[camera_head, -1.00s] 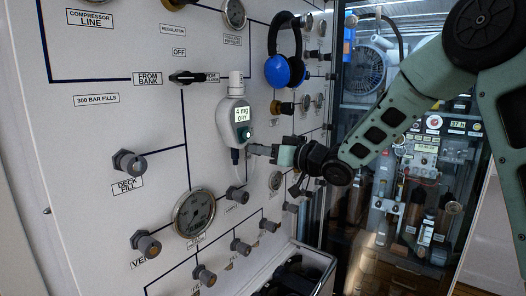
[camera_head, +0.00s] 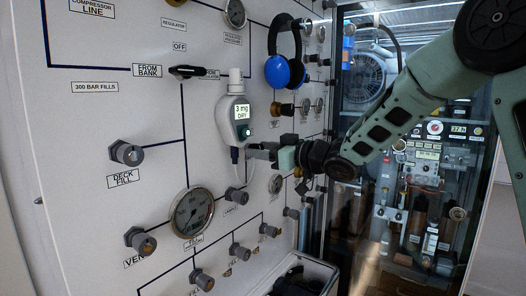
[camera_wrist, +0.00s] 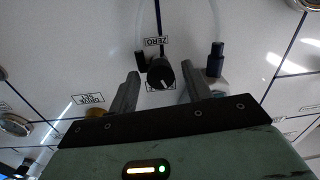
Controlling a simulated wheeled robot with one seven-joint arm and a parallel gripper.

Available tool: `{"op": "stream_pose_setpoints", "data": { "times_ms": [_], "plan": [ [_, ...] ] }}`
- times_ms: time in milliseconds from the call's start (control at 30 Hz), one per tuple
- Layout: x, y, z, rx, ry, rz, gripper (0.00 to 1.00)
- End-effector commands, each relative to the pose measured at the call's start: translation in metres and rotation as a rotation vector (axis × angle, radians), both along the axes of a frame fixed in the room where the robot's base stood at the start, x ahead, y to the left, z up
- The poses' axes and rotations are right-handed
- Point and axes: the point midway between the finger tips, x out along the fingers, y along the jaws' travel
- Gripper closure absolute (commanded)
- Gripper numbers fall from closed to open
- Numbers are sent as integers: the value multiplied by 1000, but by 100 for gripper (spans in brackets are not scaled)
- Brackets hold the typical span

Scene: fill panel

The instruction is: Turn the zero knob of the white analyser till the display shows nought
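The white analyser (camera_head: 232,133) hangs on the panel in the head view. Its lit display (camera_head: 242,112) reads "3 mg DRY". My gripper (camera_head: 252,150) is just below and right of the analyser, with its fingers pointing at the panel. In the wrist view, the black zero knob (camera_wrist: 160,74) has a white mark and sits by an upside-down ZERO label (camera_wrist: 155,42). My gripper (camera_wrist: 161,78) is open there, with one finger on each side of the knob and a visible gap on both sides. In the head view the fingers' hold on the knob cannot be made out.
A dark fitting (camera_wrist: 215,58) with a clear hose is right of the knob in the wrist view. Blue ear defenders (camera_head: 285,72) hang above my gripper. A pressure gauge (camera_head: 191,213) and several valve knobs lie below. A glass-doored cabinet (camera_head: 420,190) stands behind my arm.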

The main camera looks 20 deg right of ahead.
Motion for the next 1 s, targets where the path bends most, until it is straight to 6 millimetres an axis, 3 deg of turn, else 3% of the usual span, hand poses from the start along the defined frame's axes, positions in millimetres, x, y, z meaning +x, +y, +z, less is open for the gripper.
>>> {"op": "stream_pose_setpoints", "data": {
  "times_ms": [333, 800, 1000],
  "plan": [
    [-13, -11, -1, -1, -1, -2, 51],
    [-96, -78, 1, -1, -2, -4, 51],
    [-123, -99, 2, -1, -1, -2, 51]
  ]
}}
